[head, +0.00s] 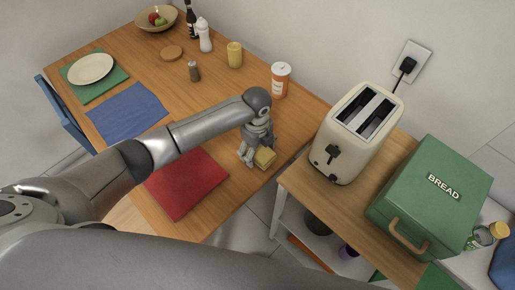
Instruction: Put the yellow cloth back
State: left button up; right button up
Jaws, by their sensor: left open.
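A small folded yellow cloth (265,158) lies near the right edge of the wooden table. My left gripper (249,157) points down right beside it, on its left side. The gripper is open, and its fingers partly cover the cloth's near side. I cannot tell whether the fingers touch the cloth. My right gripper is not in view.
A red mat (187,183) lies left of the gripper. A cart at right holds a toaster (361,132) and a green bread box (428,197). A gap separates table and cart.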

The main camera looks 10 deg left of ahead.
aim_at(257, 149)
pick_arm(q)
notch_tip(257, 149, up, 12)
jog(key=shift+r, duration=0.15)
dwell(0.3)
dwell(0.4)
